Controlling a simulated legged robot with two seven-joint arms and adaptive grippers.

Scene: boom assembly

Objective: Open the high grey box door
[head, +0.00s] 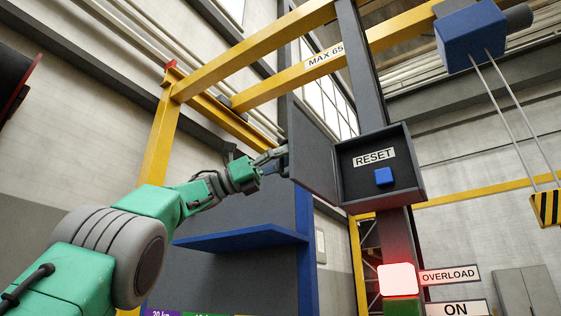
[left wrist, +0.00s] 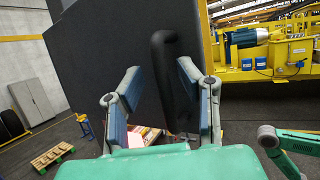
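The high grey box (head: 408,188) is on a dark post, and its door (head: 314,150) stands wide open, swung to the left. Inside are a RESET label (head: 374,157) and a blue button (head: 384,176). My left gripper (head: 282,158) is at the door's outer left side. In the left wrist view the dark door panel (left wrist: 92,62) fills the upper middle. Its black handle (left wrist: 168,75) lies between the fingers of my left gripper (left wrist: 162,95), close to the right finger. The fingers are apart, with a gap to the left one. My right gripper cannot be made out.
A yellow frame (head: 250,54) marked MAX 65 rises around the box. A blue shelf (head: 240,239) is below the door. A lit lamp (head: 397,279) beside an OVERLOAD sign (head: 449,275) is under the box. A blue block (head: 470,36) with rods hangs at upper right.

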